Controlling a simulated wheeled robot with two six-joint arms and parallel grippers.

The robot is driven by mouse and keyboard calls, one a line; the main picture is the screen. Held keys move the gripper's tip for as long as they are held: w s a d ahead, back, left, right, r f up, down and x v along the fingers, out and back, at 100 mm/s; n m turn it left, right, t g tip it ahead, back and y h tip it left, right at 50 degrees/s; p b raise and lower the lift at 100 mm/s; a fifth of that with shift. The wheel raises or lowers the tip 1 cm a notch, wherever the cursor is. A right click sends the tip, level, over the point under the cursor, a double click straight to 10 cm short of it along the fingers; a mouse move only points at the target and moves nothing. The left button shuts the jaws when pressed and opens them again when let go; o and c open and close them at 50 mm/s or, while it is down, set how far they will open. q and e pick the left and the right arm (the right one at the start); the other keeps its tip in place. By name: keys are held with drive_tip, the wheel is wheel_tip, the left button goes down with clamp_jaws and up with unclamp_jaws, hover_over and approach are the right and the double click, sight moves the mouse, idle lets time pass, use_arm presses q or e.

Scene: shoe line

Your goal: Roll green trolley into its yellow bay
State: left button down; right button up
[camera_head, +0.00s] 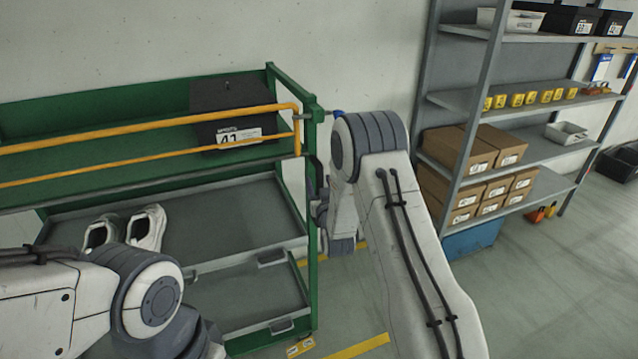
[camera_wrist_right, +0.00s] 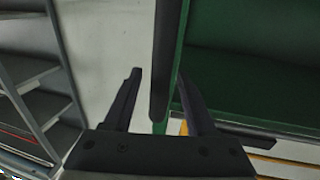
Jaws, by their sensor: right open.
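The green trolley (camera_head: 313,260) stands at the left of the head view against the wall, with grey shelves and orange-yellow rails. In the right wrist view its green frame (camera_wrist_right: 230,70) fills the right side. My right gripper (camera_wrist_right: 158,85) is open at the trolley's right end. A dark upright bar (camera_wrist_right: 165,50) lies between its fingers in the picture; I cannot tell whether they touch it. In the head view my right arm partly hides this gripper (camera_head: 320,205). My left arm crosses the lower left, its fingers unseen. Yellow floor lines (camera_head: 357,347) show beside and behind the trolley.
The trolley carries a black box (camera_head: 218,100) labelled 41 and a pair of white shoes (camera_head: 147,228). A grey rack (camera_head: 478,105) with cardboard boxes stands at the right, a blue bin (camera_head: 472,240) at its foot. Grey floor at the lower right is open.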

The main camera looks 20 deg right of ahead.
clamp_jaws()
idle(1.3)
